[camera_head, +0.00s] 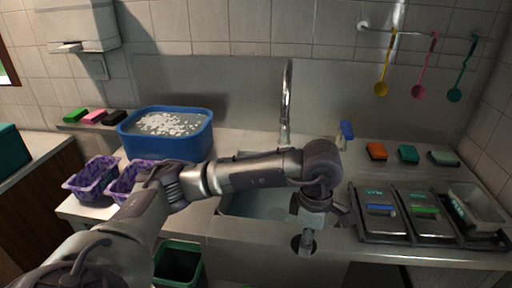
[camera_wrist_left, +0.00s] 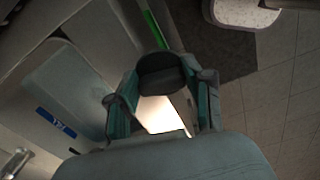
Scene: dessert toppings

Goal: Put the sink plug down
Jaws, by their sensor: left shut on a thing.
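My left gripper (camera_head: 304,242) points down over the front edge of the sink (camera_head: 262,205), in front of the counter. It is shut on a small dark round thing, which I take to be the sink plug; the gripper largely hides it in the head view. In the left wrist view the dark plug (camera_wrist_left: 160,72) sits between the two fingertips (camera_wrist_left: 162,95). My right gripper is not in view.
A blue tub (camera_head: 165,147) of water with white pieces stands left of the sink, near purple baskets (camera_head: 92,180). Labelled trays (camera_head: 379,212) stand close on the right. The tap (camera_head: 287,105) rises behind the sink. A green bin (camera_head: 180,263) is below.

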